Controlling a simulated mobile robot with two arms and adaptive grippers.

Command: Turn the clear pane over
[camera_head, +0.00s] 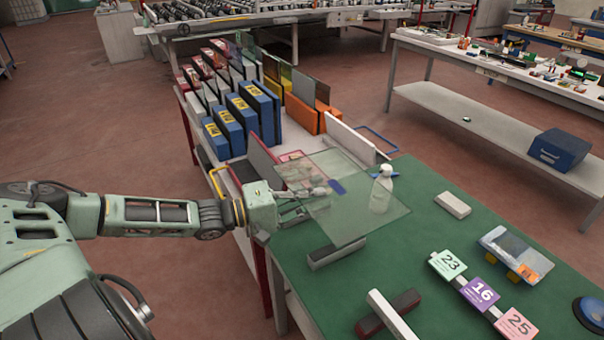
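The clear pane (350,220) is a see-through, faintly green sheet above the left part of the green table (445,275). The spray bottle behind it shows through, and its far side overlaps the rack area. My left gripper (318,196) reaches in from the left. Its fingers lie across the pane's left edge and appear shut on it; the exact contact is hard to see through the glass. The pane looks raised off the table top and slightly tilted. My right gripper is not in view.
A spray bottle (381,190) stands behind the pane. A grey bar (335,254), a white bar (392,315) and numbered cards (481,293) lie nearer. A rack of coloured panes and blue boxes (229,130) stands beyond the table.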

